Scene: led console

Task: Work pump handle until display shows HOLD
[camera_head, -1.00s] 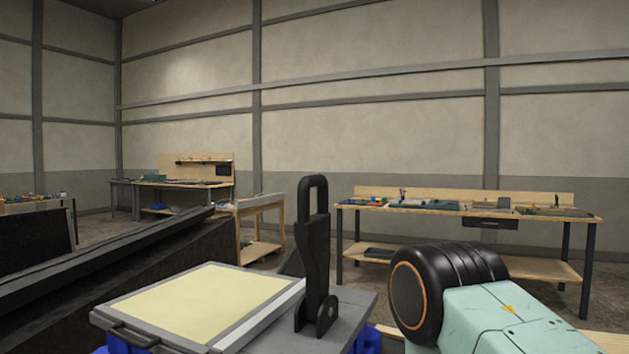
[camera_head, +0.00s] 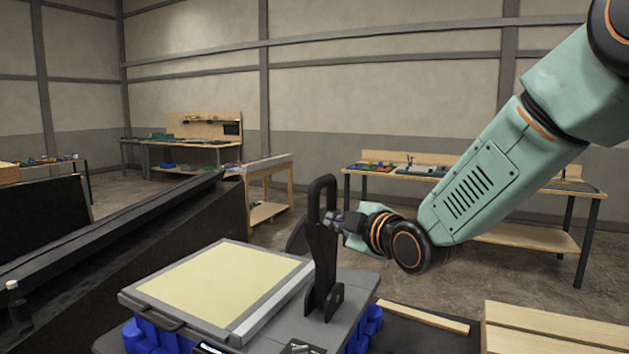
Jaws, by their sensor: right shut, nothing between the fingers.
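The black pump handle (camera_head: 321,262), a lever with a loop at its top, stands upright on the grey top of a console (camera_head: 350,291). My right gripper (camera_head: 334,222) is shut and empty at the handle's upper part, just below the loop. Its fingertips are small and partly lost against the black handle, so I cannot tell whether they touch it. A small dark panel with a pale edge (camera_head: 210,348) is cut off by the bottom of the view. I cannot read any display text. My left gripper is not in view.
A pale yellow panel (camera_head: 222,287) in a grey frame lies left of the handle, above blue parts (camera_head: 150,338). A dark sloping structure (camera_head: 120,255) fills the left. Wooden planks (camera_head: 550,325) lie at the lower right. Workbenches (camera_head: 530,239) stand farther back.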

